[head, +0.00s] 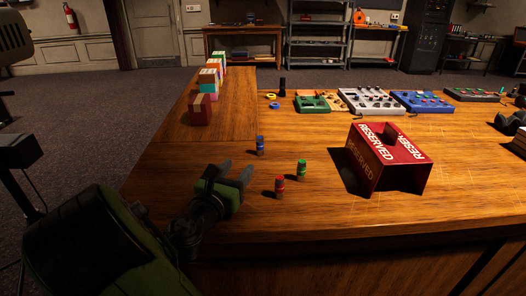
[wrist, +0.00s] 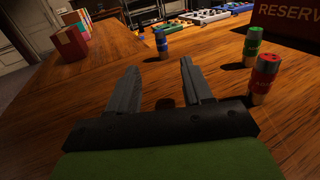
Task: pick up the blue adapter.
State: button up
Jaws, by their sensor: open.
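The blue adapter (head: 260,145) stands upright on the wooden desk in the head view, a small cylinder with a blue upper part and a brownish lower part. It also shows in the wrist view (wrist: 162,43), ahead of the fingers and slightly left of the right finger's tip. My gripper (head: 236,172) is open and empty. It is low over the desk on the near side of the blue adapter, apart from it. A green adapter (head: 301,170) and a red adapter (head: 280,186) stand upright to the right of my gripper.
A red RESERVED box (head: 377,178) stands on the right. Several colored boxes (head: 200,109) line the desk's left side. Mixers (head: 372,102) and a blue ring (head: 274,105) lie farther back. The wood between my gripper and the blue adapter looks clear.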

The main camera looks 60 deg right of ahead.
aim_at(258, 140)
jog(key=r+p, duration=0.1)
jog(key=p, duration=0.2)
jog(key=shift+d+r, duration=0.15)
jog(key=shift+d, duration=0.25)
jog(key=shift+w+d+p, duration=0.1)
jog(key=shift+d+p, duration=0.25)
jog(key=shift+p, duration=0.45)
jog(key=d+p, duration=0.2)
jog(key=d, duration=0.2)
jog(key=d+p, duration=0.2)
jog(key=d, duration=0.3)
jog(key=d+f+p, duration=0.1)
jog(key=d+p, duration=0.1)
jog(key=d, duration=0.3)
jog(key=shift+w+d+p, duration=0.1)
jog(key=shift+w+p, duration=0.25)
jog(key=shift+w, duration=0.05)
jog(key=shift+c, duration=0.6)
grip_shut()
